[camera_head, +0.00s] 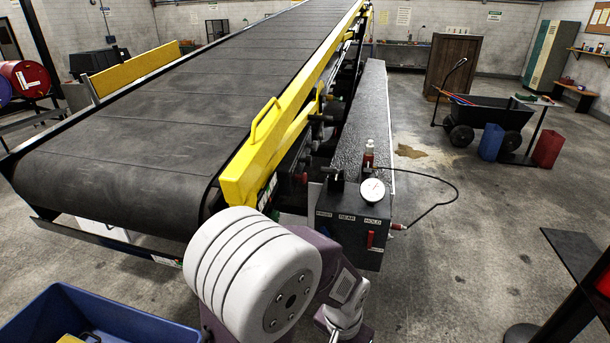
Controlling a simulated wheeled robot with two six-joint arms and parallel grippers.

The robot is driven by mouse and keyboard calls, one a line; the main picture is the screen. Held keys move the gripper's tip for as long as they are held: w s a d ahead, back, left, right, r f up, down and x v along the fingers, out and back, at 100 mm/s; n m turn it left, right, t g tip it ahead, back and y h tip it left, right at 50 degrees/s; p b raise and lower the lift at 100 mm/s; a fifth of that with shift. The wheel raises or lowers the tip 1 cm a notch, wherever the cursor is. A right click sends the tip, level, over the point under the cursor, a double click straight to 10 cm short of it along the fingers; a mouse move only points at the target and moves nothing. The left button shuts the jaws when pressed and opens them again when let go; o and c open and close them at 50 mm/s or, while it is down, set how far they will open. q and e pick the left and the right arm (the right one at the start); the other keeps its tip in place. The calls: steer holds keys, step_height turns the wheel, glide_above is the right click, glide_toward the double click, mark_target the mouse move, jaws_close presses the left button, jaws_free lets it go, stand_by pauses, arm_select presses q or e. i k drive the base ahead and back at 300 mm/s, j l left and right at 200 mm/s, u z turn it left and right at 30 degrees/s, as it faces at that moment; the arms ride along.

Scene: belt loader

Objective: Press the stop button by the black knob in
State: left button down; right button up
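A dark grey control box (345,232) stands at the right side of the belt loader's lower end. A small black knob (338,176) sits on its top near the left edge. Beside it are a white round dial (372,190) and an upright red-and-white fitting (368,156). A red part (371,239) is on the box's front face, below labels that seem to read FRONT, REAR and HOLD. I cannot tell which part is the stop button. One of my arms is in front, covering the box's lower left; no gripper fingers show.
The sloping black belt (150,120) with a yellow rail (290,105) fills the left. A blue bin (95,320) is at bottom left. A black cable loops right of the box. A black cart (485,112) stands farther back; the floor between is mostly clear.

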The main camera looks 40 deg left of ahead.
mark_target(304, 177)
steer(key=i+u, duration=0.4)
steer(key=i+l+u, duration=0.15)
steer(key=u, duration=0.2)
steer(key=i+l+u, duration=0.2)
steer(key=u, duration=0.2)
steer(key=i+l+u, duration=0.35)
steer(key=k+j, duration=0.05)
steer(key=k, duration=0.05)
